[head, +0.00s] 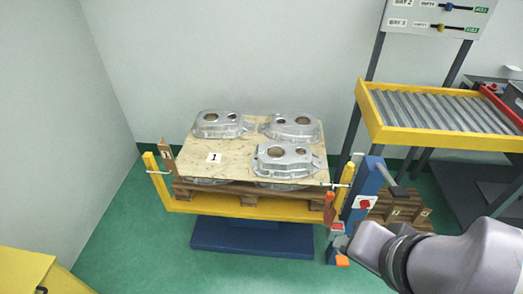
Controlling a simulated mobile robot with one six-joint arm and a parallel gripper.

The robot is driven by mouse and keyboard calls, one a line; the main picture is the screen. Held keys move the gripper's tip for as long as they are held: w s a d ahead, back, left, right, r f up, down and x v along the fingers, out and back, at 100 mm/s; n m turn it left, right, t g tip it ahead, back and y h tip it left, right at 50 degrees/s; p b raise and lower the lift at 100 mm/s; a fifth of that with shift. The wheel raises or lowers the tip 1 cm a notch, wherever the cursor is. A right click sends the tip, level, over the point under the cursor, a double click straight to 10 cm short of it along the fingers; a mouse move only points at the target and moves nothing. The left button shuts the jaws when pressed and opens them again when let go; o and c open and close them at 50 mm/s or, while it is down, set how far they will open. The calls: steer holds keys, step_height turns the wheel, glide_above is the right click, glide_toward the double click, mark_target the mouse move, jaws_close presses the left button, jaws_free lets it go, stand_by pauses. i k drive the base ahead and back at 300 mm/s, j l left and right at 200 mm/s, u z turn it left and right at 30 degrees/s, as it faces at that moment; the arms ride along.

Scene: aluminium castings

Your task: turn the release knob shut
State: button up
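A blue post (357,196) stands at the right end of the yellow pallet stand (250,207). A white plate with a small red knob-like part (365,203) is on this post. Lower down, a small box with a red top (337,227) sits by the post's foot, with a small orange part (342,260) beneath it. I cannot tell for certain which of these is the release knob, or how it is turned. My grey arm comes in from the lower right and ends close to the post's foot. Its gripper fingers do not show.
Aluminium castings (284,160) lie on a plywood sheet (205,168) marked 1, over a wooden pallet. A roller conveyor (440,108) stands at right, below a sign board (433,18). A yellow cabinet (25,270) is at lower left. Green floor is free at left.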

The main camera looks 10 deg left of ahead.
mark_target(364, 204)
steer(key=k+j, duration=0.15)
steer(key=k, duration=0.25)
steer(key=k+j+u, duration=0.1)
steer(key=k, duration=0.35)
steer(key=k+j+u, duration=0.1)
steer(key=k+j, duration=0.2)
steer(key=k, duration=0.1)
